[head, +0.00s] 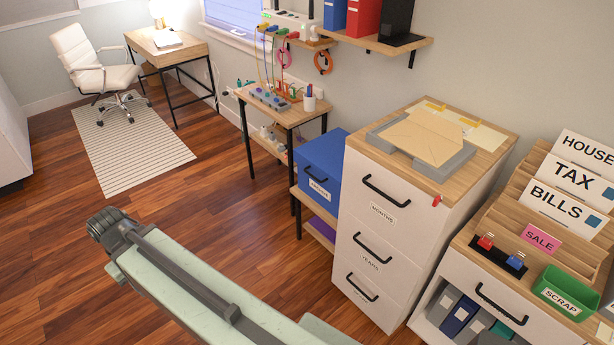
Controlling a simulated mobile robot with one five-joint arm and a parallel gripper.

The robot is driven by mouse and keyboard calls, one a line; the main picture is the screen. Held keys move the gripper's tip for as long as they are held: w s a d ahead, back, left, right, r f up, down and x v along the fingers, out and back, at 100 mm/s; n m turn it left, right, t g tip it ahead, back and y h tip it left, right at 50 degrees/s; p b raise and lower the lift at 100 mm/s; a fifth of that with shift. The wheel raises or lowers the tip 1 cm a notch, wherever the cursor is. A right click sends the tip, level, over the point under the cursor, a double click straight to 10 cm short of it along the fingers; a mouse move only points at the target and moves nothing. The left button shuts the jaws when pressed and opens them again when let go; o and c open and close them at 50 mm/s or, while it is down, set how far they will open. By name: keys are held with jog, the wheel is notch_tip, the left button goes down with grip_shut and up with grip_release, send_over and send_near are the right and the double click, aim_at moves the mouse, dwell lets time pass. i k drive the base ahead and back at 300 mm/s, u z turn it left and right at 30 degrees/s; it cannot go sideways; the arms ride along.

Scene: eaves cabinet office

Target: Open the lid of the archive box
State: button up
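The archive box is a blue box (308,190) with a white label and a black handle on its front. It stands on a low wooden shelf left of the white drawer cabinet. Its blue lid (322,153) lies flat on top and looks shut. My pale green arm reaches from the bottom edge up to a dark joint at left, over the floor and well apart from the box. My gripper's fingers do not show.
A white drawer cabinet (377,240) stands tight against the box's right side. A small table (283,115) with cables and pens stands behind it to the left. A lower cabinet with a green scrap tray (566,292) is at right. The wooden floor (215,215) left of the box is clear.

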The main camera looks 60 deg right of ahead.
aim_at(321, 159)
jog(key=i, duration=0.9)
jog(key=z, duration=0.05)
